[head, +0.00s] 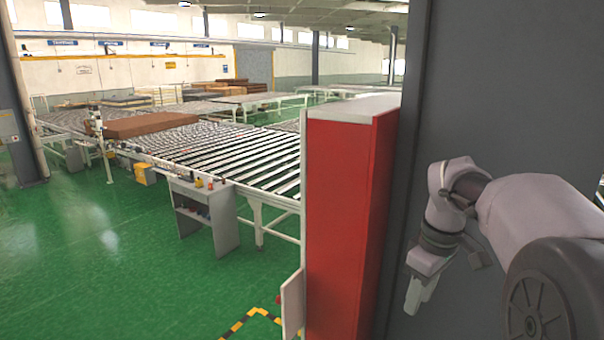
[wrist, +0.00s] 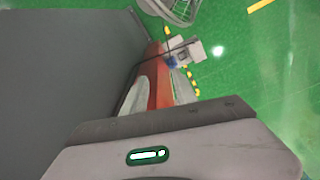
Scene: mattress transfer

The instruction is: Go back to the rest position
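My gripper (head: 418,296) hangs at the end of my bent arm at the right of the head view, pointing down. It is in front of a large dark grey panel (head: 510,90). Its pale fingers look close together, but any gap between them is too small to make out. I see nothing held in it.
A red cabinet (head: 345,200) stands just left of the grey panel. Beyond it, a roller conveyor (head: 225,150) carries a brown mattress (head: 150,124). A small grey shelf (head: 205,215) stands by the conveyor. Green floor (head: 100,270) is open at the left.

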